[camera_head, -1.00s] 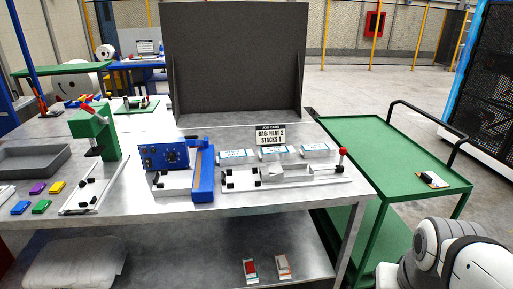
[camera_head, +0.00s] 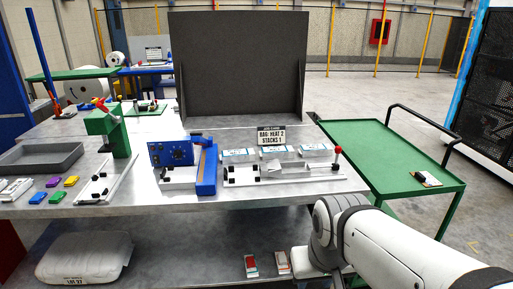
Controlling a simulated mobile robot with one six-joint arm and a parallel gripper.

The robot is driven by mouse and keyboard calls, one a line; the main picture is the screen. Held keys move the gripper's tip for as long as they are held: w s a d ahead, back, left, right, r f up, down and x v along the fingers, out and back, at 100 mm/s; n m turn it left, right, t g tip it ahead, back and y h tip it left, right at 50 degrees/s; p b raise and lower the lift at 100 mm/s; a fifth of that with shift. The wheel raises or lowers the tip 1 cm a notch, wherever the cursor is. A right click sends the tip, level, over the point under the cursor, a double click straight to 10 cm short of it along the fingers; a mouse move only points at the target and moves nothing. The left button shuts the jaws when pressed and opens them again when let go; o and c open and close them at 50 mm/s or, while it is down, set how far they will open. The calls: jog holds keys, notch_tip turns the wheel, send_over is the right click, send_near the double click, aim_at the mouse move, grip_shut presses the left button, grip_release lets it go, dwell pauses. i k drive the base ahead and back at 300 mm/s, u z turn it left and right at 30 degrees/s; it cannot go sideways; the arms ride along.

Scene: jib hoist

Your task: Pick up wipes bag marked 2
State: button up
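Three clear bags with white and blue labels lie in a row at the back of the grey workbench (camera_head: 250,195): a left bag (camera_head: 238,154), a middle bag (camera_head: 277,153) and a right bag (camera_head: 316,150). Their markings are too small to read, so I cannot tell which is marked 2. My white arm reaches in from the lower right, in front of the bench's right end. My gripper does not show.
A job card (camera_head: 271,136) stands behind the bags. A slotted fixture with a red-knobbed lever (camera_head: 337,158) lies in front of them. A blue sealer (camera_head: 183,163) stands to the left, a green cart (camera_head: 375,153) to the right. A dark panel (camera_head: 238,70) rises behind.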

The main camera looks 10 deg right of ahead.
aim_at(246, 155)
jog(key=z, duration=0.05)
jog(key=i, duration=1)
jog(key=u, duration=0.05)
